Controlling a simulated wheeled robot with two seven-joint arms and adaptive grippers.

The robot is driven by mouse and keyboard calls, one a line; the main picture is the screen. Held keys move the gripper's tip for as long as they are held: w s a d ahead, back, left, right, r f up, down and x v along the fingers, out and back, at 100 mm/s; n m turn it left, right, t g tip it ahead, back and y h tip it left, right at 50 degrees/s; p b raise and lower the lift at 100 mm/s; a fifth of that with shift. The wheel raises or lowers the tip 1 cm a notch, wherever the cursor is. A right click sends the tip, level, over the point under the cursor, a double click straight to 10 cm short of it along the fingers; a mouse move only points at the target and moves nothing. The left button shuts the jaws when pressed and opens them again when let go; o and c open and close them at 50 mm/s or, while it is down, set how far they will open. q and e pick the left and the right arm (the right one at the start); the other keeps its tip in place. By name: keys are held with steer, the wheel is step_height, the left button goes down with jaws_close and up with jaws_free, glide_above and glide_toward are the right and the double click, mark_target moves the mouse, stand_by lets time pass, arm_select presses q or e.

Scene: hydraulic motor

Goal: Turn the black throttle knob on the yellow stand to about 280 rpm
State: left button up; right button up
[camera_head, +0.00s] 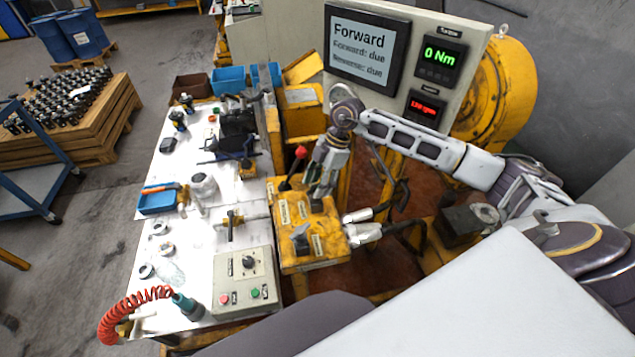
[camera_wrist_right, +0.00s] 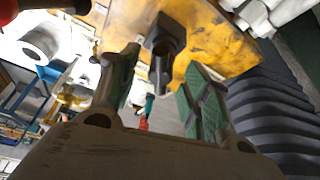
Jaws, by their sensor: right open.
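The yellow stand (camera_head: 325,243) stands beside the workbench. Its black throttle knob (camera_head: 300,241) is on its top, and a lever with a red ball (camera_head: 300,152) rises at its back. My right gripper (camera_head: 319,196) hangs down over the back part of the stand. In the right wrist view its two green-padded fingers (camera_wrist_right: 158,95) are open, with the black knob (camera_wrist_right: 165,45) seen between and beyond them. Contact is not visible. The screen (camera_head: 366,45) reads "Forward", with forward and reverse due. The red rpm display (camera_head: 425,108) is too small to read. My left gripper is not in view.
A grey control box (camera_head: 246,281) with a dial and red and green buttons sits on the white workbench (camera_head: 180,240). Silver fittings (camera_head: 362,233) with dark hoses stick out right of the stand. A green 0 Nm display (camera_head: 441,56) is above the rpm display.

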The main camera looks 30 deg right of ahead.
steer(key=shift+f, duration=0.2)
jaws_close()
stand_by(0.3)
